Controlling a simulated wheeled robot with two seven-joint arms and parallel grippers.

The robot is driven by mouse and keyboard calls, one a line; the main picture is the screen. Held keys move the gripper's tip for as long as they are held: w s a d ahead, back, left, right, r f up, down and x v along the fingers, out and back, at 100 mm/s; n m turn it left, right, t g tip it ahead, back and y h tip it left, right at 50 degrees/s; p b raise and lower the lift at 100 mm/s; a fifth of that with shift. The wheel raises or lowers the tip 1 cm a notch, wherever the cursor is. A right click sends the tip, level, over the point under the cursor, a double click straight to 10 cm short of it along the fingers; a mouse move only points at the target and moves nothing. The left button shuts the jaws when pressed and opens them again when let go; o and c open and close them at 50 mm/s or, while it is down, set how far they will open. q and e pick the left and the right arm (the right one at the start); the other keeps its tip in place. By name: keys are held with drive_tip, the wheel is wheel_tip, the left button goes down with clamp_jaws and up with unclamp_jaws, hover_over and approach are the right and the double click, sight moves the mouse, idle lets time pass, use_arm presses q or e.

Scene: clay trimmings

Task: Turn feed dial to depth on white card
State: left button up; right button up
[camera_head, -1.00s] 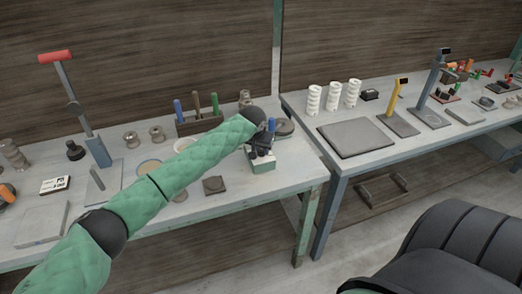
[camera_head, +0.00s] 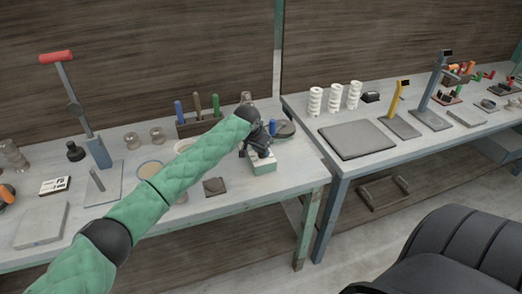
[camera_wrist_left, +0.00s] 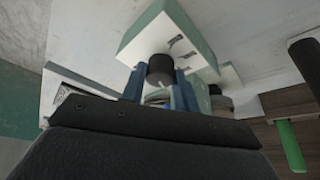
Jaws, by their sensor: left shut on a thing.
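The green and white device (camera_head: 264,168) stands near the right end of the left bench. It also shows in the left wrist view (camera_wrist_left: 150,32), close up, with small dark markings on its white face. Its dark round feed dial (camera_wrist_left: 160,70) sits between the blue fingers of my left gripper (camera_wrist_left: 160,88), which is shut on it. In the head view my left gripper (camera_head: 264,150) is over the device and hides the dial. A white card (camera_head: 55,186) with black print lies at the left of the bench; its text is too small to read surely. My right gripper is not in view.
A tool rack (camera_head: 199,126) with coloured handles stands behind my left forearm. A dark round thing (camera_head: 285,131) lies behind the device, and a small brown block (camera_head: 214,187) lies to its left. A red-handled press (camera_head: 98,150) stands at the left.

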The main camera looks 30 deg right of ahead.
use_arm(q)
drive_tip(key=o, duration=1)
drive_tip(key=shift+c, duration=0.2)
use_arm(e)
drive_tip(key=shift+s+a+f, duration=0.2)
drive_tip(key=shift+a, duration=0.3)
use_arm(q)
drive_tip(key=shift+a+r, duration=0.1)
drive_tip(key=shift+r, duration=0.05)
drive_tip(key=shift+a+r+b, duration=0.1)
drive_tip(key=shift+r+b, duration=0.2)
drive_tip(key=b+v, duration=0.2)
drive_tip(key=v, duration=0.5)
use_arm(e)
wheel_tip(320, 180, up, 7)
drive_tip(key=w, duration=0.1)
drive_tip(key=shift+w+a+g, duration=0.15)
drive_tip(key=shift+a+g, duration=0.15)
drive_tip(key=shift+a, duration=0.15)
use_arm(q)
drive_tip(key=shift+f, duration=0.1)
